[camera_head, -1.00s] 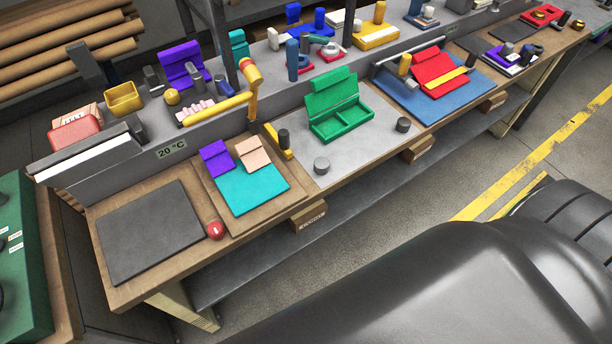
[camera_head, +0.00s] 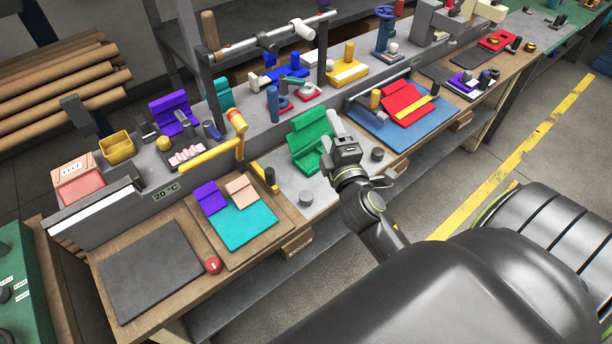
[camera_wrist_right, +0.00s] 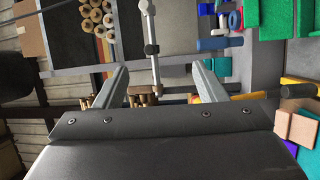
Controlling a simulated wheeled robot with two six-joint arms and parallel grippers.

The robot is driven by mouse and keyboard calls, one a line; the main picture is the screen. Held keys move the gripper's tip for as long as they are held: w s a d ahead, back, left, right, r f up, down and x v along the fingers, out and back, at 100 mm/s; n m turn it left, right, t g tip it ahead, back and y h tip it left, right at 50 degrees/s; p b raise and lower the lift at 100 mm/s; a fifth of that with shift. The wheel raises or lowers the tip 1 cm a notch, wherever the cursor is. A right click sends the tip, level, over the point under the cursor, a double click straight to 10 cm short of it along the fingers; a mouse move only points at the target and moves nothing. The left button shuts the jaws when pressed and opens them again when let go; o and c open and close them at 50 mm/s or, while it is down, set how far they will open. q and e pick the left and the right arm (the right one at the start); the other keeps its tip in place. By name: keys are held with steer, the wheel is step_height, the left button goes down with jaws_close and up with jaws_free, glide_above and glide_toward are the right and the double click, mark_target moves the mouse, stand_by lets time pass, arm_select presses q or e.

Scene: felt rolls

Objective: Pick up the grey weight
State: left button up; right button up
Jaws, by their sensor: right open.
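Two short grey cylinders that could be the grey weight stand on the light grey mat (camera_head: 322,190): a lighter one (camera_head: 306,198) at the mat's front left and a darker one (camera_head: 377,154) at its right. I cannot tell which is meant. My right gripper (camera_head: 335,124) is raised in front of the green open box (camera_head: 306,133), hiding its right part, between the two cylinders in the picture. It also shows in the right wrist view (camera_wrist_right: 162,82), its fingers apart and nothing between them. I cannot make out either cylinder there. My left gripper is not in view.
A blue mat (camera_head: 430,125) with a red case (camera_head: 404,101) lies to the right. A grey ledge with tools runs behind. The mat's front is fairly clear.

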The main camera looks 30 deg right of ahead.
steer(key=w+a+r+n+t+y, duration=0.5)
steer(key=a+n+y, duration=0.4)
steer(key=n, duration=0.6)
steer(key=w+a+n+g+y, duration=0.2)
steer(key=a+n+g+y, duration=0.2)
steer(key=n+y, duration=0.4)
steer(key=n+g+h+b, duration=1.1)
steer(key=n+g+b, duration=0.1)
steer(key=n+g, duration=0.75)
glide_above(306, 195)
steer(key=shift+n+t, duration=0.25)
steer(key=shift+n, duration=0.1)
steer(key=f, duration=2.8)
steer(key=shift+w+a+f, duration=0.1)
steer(key=shift+w+a, duration=0.1)
steer(key=shift+s+f+b, duration=0.1)
steer(key=shift+f+b, duration=0.45)
steer(key=shift+b, duration=0.05)
step_height(306, 195, down, 4)
steer(key=shift+s+d+r+b, duration=0.15)
steer(key=shift+b, duration=1.05)
steer(key=shift+f, duration=0.2)
steer(key=shift+r, duration=0.1)
steer(key=c, duration=1.2)
steer(key=shift+c, duration=0.2)
